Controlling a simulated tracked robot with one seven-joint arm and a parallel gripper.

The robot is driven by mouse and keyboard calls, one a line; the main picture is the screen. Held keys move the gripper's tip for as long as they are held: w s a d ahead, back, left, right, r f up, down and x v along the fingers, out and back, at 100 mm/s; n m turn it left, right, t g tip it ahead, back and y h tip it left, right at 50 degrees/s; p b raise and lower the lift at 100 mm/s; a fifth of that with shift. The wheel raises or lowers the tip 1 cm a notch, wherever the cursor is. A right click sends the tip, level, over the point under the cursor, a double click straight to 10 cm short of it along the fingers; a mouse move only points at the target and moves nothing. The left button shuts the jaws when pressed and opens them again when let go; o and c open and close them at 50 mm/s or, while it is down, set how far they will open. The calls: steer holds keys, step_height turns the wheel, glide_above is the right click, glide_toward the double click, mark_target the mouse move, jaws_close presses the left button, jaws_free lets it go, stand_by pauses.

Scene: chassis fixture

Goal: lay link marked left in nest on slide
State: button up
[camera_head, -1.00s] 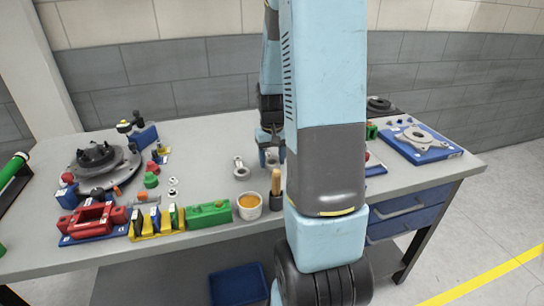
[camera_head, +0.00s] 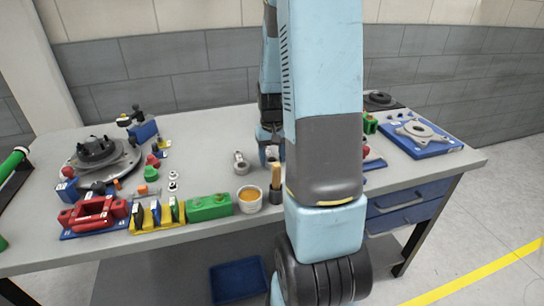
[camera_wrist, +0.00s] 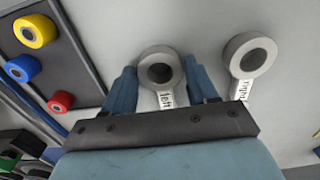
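The link marked left (camera_wrist: 161,69) is a grey ring with a white labelled tab, lying on the table in the wrist view. My gripper (camera_wrist: 161,88) is open, with one blue finger on each side of this link; I cannot tell whether they touch it. The link marked right (camera_wrist: 250,58) lies apart, just to the right. In the head view my gripper (camera_head: 270,151) is low over the table, partly hidden by my arm, and one grey link (camera_head: 240,162) shows to its left. I cannot pick out the slide and its nest with certainty.
A dark tray (camera_wrist: 66,68) with yellow, blue and red rollers is left of my gripper in the wrist view. In the head view, a cup (camera_head: 248,201), a green block (camera_head: 209,208) and a red fixture (camera_head: 93,213) line the front edge. A blue plate (camera_head: 430,147) is at right.

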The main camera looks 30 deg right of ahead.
steer(key=shift+r, duration=0.1)
steer(key=shift+r, duration=1.4)
steer(key=shift+o, duration=0.3)
steer(key=o, duration=0.5)
steer(key=shift+r, duration=0.15)
steer(key=shift+r, duration=2.15)
